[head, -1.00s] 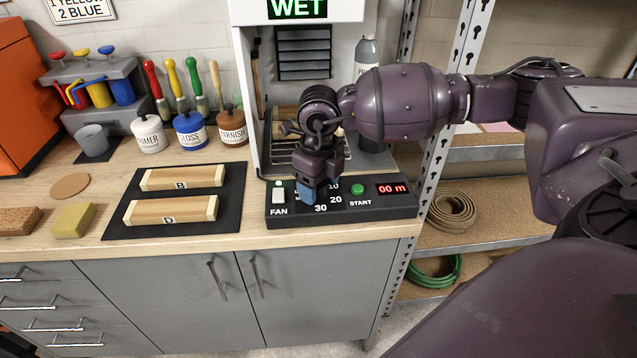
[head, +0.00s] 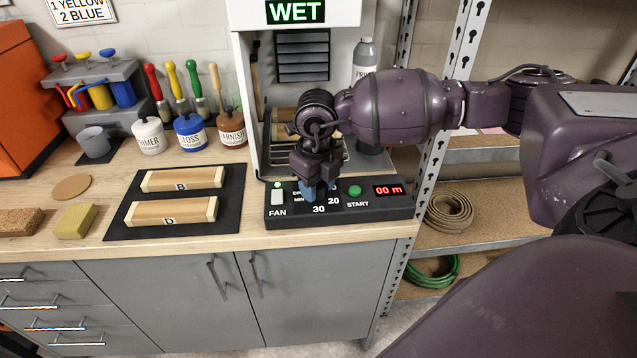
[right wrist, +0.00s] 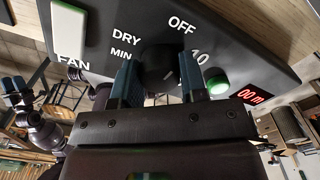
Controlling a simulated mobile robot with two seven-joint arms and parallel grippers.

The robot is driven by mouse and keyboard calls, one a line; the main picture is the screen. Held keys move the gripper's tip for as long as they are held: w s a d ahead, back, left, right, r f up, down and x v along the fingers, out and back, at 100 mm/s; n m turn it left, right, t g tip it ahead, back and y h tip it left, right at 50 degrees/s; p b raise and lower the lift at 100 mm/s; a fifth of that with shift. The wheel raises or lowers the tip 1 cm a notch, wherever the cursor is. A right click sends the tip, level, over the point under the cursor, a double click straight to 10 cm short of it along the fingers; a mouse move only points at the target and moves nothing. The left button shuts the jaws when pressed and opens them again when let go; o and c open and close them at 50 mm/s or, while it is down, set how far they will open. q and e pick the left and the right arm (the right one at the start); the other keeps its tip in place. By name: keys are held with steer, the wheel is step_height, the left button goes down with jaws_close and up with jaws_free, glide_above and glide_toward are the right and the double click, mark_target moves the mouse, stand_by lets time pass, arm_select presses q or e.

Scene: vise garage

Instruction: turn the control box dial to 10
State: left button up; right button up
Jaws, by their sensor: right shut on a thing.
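The control box (head: 375,210) is a dark panel at the front edge of the bench. It has a white FAN switch (head: 278,195), a green START button (head: 355,190) and a red display (head: 388,190) reading "00 m". My right gripper (head: 312,190) points down over the dial area, its blue fingertips at the panel. In the right wrist view the black dial (right wrist: 158,62) sits between the two blue fingers (right wrist: 160,82), which are shut on it. OFF and 10 show beside it. The dial's pointer is too unclear to read.
The white drying cabinet (head: 247,100) with a WET sign stands behind the box. A black mat (head: 175,202) with wooden blocks B and D lies left of it. A grey bottle (head: 368,50) stands behind my right arm. Metal shelving is at the right.

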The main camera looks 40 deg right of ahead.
steer(key=m, duration=0.1)
steer(key=m+p, duration=0.1)
steer(key=shift+r+m+p, duration=0.25)
steer(key=shift+m+p, duration=0.05)
steer(key=m+p, duration=0.2)
steer(key=m, duration=0.2)
steer(key=shift+m+p, duration=0.65)
steer(key=shift+m, duration=0.25)
steer(key=shift+f+m+p, duration=0.2)
steer(key=shift+m+p, duration=0.3)
steer(key=shift+m, duration=0.4)
steer(key=o, duration=0.9)
